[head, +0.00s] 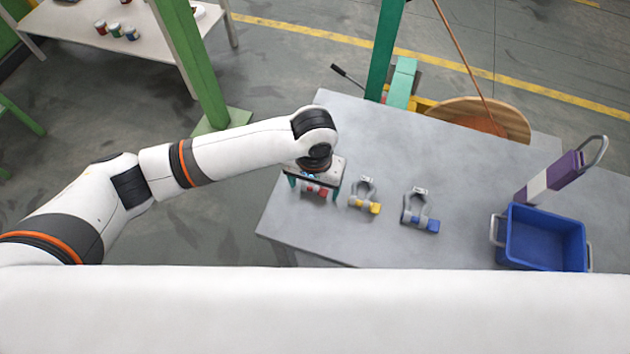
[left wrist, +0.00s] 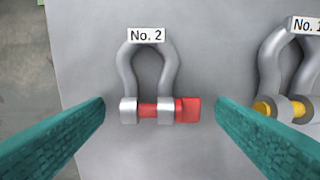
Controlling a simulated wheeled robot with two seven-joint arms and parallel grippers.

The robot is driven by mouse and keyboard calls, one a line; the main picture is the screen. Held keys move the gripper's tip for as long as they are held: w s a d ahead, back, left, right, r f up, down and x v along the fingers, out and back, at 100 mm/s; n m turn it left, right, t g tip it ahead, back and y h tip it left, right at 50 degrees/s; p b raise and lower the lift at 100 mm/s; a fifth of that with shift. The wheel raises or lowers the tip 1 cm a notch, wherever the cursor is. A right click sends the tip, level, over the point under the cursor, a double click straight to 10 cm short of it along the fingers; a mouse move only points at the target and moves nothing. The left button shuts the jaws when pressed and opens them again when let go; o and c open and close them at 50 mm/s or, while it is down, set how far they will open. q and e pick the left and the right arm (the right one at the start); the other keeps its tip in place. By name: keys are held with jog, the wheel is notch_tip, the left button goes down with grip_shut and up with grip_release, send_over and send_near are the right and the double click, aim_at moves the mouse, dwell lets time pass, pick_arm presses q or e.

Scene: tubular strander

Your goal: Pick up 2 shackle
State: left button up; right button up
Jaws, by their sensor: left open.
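The No. 2 shackle (left wrist: 170,65) is grey with a red pin and a white label, and it lies flat on the table in the left wrist view. In the head view my left gripper (head: 314,186) is above it and hides most of it; some of its red pin (head: 322,191) shows. My left gripper is open, with its two green fingers on either side of the shackle's pin end in the left wrist view (left wrist: 160,110), apart from it. My right gripper is not in view.
A shackle with a yellow pin (head: 364,195) lies just right, and one with a blue pin (head: 419,211) lies further right. A green post (head: 385,50) rises behind.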

pick_arm(q)
jog(key=c, duration=1.2)
jog(key=shift+o, duration=0.2)
jog(key=shift+r, duration=0.1)
